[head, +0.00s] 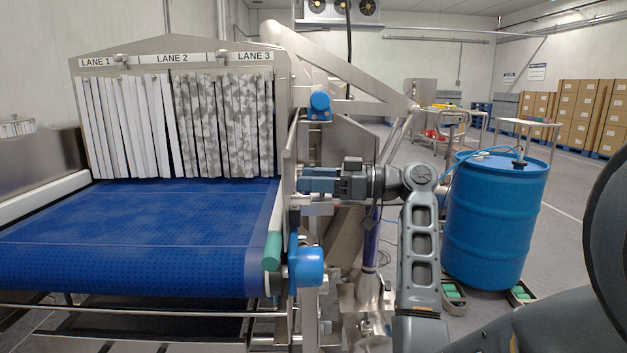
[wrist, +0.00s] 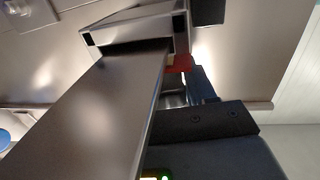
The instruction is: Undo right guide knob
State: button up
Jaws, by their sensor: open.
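My gripper (head: 304,180) points left at the right side frame of the conveyor, level with the belt's far part. Its jaws are open, and I see nothing held between them. In the wrist view, my gripper (wrist: 198,88) is beside a long steel bar with a square steel end. A small red part (wrist: 179,63) shows close to the fingertips; I cannot tell whether it belongs to the right guide knob. In the head view no knob is clear at the gripper, as the gripper and frame cover that spot.
The blue belt (head: 140,235) runs under strip curtains (head: 180,125) marked LANE 1 to LANE 3. Blue rounded housings sit above (head: 320,102) and below (head: 309,266) my gripper. A blue drum (head: 495,220) stands right of my arm. Open floor lies behind it.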

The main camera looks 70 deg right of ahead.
jog(key=b+v, duration=0.1)
jog(key=v, duration=0.6)
jog(key=shift+s, duration=0.35)
